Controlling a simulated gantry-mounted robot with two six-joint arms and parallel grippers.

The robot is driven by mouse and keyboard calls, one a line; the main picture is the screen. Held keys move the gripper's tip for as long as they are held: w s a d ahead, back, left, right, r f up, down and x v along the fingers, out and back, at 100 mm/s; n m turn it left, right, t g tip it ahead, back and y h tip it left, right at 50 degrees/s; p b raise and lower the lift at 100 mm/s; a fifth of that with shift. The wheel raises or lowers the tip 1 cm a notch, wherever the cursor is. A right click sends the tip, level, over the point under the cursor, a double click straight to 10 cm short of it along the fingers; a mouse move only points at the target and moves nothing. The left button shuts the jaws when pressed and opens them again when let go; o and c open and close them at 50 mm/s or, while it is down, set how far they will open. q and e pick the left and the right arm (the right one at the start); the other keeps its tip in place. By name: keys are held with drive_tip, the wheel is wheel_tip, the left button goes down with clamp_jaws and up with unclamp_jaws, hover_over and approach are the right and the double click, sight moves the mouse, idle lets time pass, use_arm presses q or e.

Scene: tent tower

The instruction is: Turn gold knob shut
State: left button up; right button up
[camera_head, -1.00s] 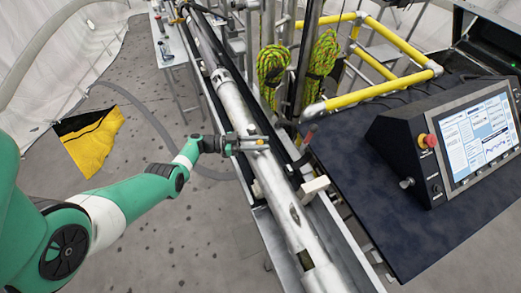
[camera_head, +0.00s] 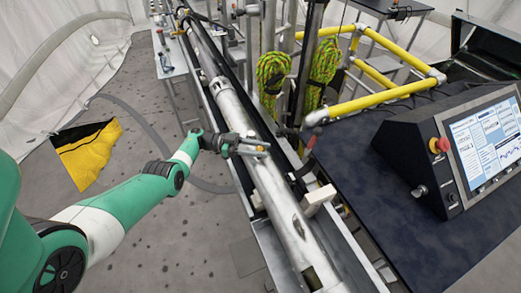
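My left gripper (camera_head: 256,148) reaches in from the left and lies over the long silver tube (camera_head: 268,177). A small gold-coloured piece (camera_head: 262,148) shows at its fingertips; I cannot tell whether this is a knob on the tube or whether the fingers touch it. The fingers are too small to tell open from shut. Another small gold fitting (camera_head: 181,33) shows far off near the tube's far end. My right gripper is not in view.
The tube lies in a metal trough. A pale block (camera_head: 318,199) sits beside it. Yellow rails (camera_head: 380,97), coiled green ropes (camera_head: 272,72) and a control console (camera_head: 450,150) stand to the right. Open floor (camera_head: 165,240) and a yellow bag (camera_head: 90,150) are to the left.

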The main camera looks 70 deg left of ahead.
use_arm(q)
drive_tip(key=o, duration=0.3)
drive_tip(key=shift+f, duration=0.1)
drive_tip(key=b+v, duration=0.4)
drive_tip(key=v, duration=0.7)
drive_tip(key=shift+s+a, duration=0.2)
drive_tip(key=shift+s, duration=0.1)
